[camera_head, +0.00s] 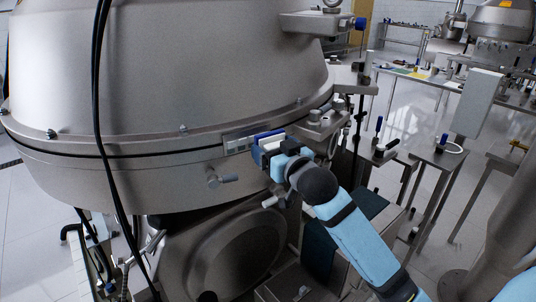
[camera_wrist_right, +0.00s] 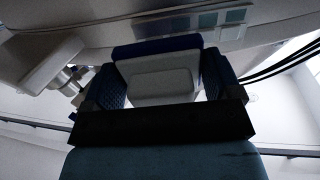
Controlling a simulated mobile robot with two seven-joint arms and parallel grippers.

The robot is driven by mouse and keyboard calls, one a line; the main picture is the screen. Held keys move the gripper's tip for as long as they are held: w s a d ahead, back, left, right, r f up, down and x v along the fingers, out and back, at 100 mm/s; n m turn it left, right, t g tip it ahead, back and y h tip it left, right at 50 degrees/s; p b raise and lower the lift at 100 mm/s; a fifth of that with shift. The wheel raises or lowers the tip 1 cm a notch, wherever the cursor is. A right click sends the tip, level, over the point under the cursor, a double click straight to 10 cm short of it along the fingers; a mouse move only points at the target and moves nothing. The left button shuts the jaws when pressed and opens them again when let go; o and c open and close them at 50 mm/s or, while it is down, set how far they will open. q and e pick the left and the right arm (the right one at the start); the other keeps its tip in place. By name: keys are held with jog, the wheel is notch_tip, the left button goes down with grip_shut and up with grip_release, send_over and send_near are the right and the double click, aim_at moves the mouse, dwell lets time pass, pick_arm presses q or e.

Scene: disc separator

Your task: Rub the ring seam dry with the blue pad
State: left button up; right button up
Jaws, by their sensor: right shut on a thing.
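The big steel separator bowl (camera_head: 200,70) fills the left of the head view. Its ring seam (camera_head: 130,154) runs as a dark line around the lower hood. My right gripper (camera_head: 277,149) is at the seam's right side, shut on the blue pad (camera_head: 268,134). The pad has a blue face and a white block behind it, and its blue face is at the hood's side by a small label plate. In the right wrist view the pad (camera_wrist_right: 157,47) sits between both fingers of the gripper (camera_wrist_right: 160,88). Whether the pad touches the seam is hard to tell. My left gripper is not in view.
Black cables (camera_head: 101,100) hang down the bowl's front. A bolt-like handle (camera_head: 222,180) sticks out below the seam, left of the gripper. A bracket (camera_head: 322,122) juts out just right of the pad. Benches with tools (camera_head: 440,155) stand at the right.

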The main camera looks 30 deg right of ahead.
aim_at(235, 144)
jog(key=w, duration=0.2)
jog(key=shift+w+a, duration=0.15)
jog(key=shift+w, duration=0.25)
jog(key=a, duration=0.5)
jog(key=shift+a+r+p, duration=0.1)
jog(key=shift+a+p, duration=0.1)
jog(key=shift+p, duration=0.2)
jog(key=shift+w+a, duration=0.15)
jog(key=shift+a, duration=0.45)
jog(key=o, duration=0.9)
jog(key=c, duration=0.9)
